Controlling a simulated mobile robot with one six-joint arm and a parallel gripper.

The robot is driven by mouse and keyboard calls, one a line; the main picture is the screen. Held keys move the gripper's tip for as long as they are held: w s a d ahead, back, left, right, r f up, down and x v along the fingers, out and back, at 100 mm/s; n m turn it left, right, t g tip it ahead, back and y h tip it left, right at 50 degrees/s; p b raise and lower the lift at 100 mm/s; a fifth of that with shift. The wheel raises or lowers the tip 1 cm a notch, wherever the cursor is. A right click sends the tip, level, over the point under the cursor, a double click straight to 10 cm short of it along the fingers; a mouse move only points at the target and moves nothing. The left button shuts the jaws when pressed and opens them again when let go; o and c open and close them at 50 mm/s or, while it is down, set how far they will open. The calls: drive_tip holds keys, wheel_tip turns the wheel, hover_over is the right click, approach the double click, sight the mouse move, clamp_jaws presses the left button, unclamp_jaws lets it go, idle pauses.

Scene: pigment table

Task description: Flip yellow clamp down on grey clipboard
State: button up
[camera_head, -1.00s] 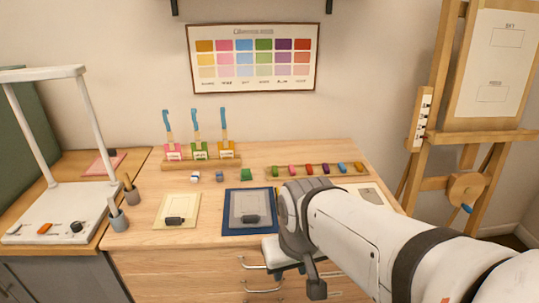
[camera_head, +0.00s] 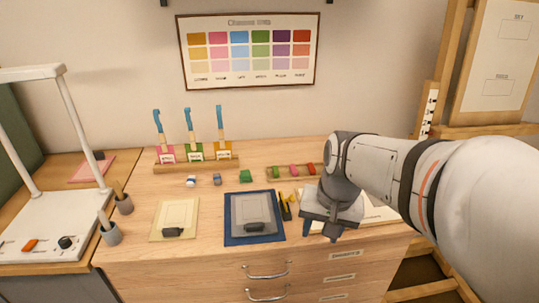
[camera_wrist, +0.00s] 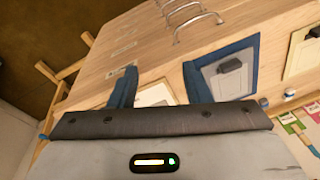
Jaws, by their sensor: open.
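The grey clipboard (camera_head: 255,209) lies on a blue mat (camera_head: 231,237) near the front of the wooden desk, with a dark clip at its front edge. It also shows in the wrist view (camera_wrist: 218,82). A yellow and black piece (camera_head: 287,205), apparently the yellow clamp, stands just right of the mat; its exact pose is too small to tell. I cannot make it out in the wrist view. My gripper (camera_head: 318,230) is right of this piece, over the desk's front right. Its two blue fingers are apart and empty in the wrist view (camera_wrist: 160,72).
A cream clipboard (camera_head: 175,217) lies to the left, and a pale board (camera_head: 372,215) lies partly under my gripper. Drawer handles (camera_head: 268,270) stick out below the desk edge.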

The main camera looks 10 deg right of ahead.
drive_tip(key=w+d+f+m+g+y+p, duration=0.1)
drive_tip(key=w+f+m+y, duration=0.1)
drive_tip(key=w+m, duration=0.7)
drive_tip(key=w+d+f+m+g+y+p, duration=0.15)
drive_tip(key=w+m, duration=0.35)
drive_tip(key=w, duration=0.9)
drive_tip(key=shift+t, duration=0.35)
drive_tip(key=x, duration=0.7)
drive_tip(key=shift+s+a+r, duration=0.1)
drive_tip(key=shift+s+a, duration=0.1)
drive_tip(key=shift+c, duration=0.3)
